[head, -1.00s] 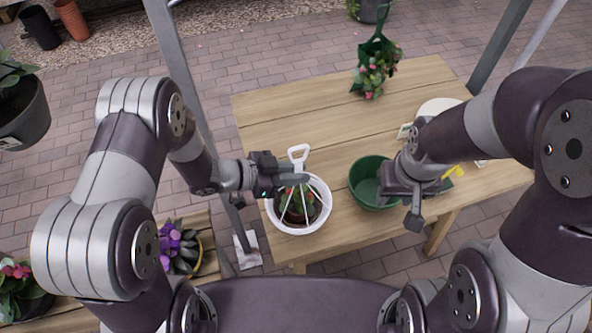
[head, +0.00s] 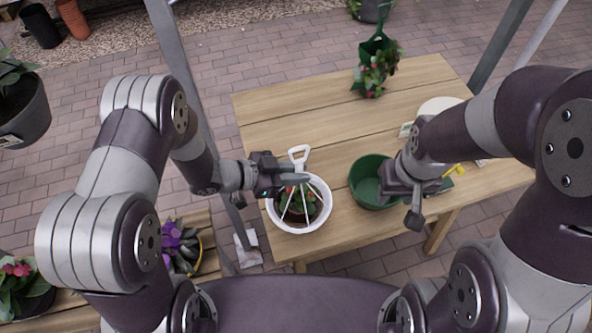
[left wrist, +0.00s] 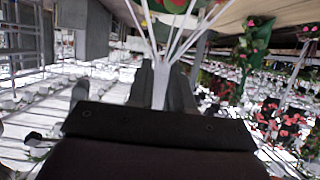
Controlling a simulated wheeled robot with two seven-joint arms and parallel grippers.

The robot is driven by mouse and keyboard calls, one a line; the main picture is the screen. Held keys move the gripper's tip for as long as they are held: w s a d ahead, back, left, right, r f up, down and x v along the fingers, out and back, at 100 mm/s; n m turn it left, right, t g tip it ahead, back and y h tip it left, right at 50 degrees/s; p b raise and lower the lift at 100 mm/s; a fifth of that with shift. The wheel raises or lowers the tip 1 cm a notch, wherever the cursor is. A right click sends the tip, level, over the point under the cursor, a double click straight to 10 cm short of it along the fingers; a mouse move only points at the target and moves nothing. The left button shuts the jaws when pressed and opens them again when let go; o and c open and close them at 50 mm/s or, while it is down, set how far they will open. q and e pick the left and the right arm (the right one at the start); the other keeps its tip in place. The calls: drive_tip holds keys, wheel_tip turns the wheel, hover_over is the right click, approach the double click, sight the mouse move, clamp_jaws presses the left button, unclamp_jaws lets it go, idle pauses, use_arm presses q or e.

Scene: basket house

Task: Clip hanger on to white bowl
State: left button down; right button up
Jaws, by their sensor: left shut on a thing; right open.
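The white bowl (head: 324,213) stands on the wooden table near its front left edge, with a plant with red flowers in it. The white hanger (head: 299,153) has a hook-shaped top and several thin prongs that reach down over the bowl. My left gripper (head: 297,179) is shut on the hanger just below its hook. In the left wrist view the hanger's stem (left wrist: 160,80) runs between the fingers and its prongs spread beyond them. Whether the prongs touch the bowl's rim I cannot tell. My right gripper (head: 416,209) is open and empty beside the green bowl.
A green bowl (head: 364,183) stands right of the white bowl. A green hanging planter with pink flowers (head: 372,75) lies at the table's far side. A white round thing (head: 437,106) is partly hidden by my right arm. The table's middle is clear.

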use_arm(q)
drive_tip(key=shift+f, duration=0.15)
idle(0.5)
drive_tip(key=c, duration=0.9)
unclamp_jaws()
drive_tip(key=shift+c, duration=0.2)
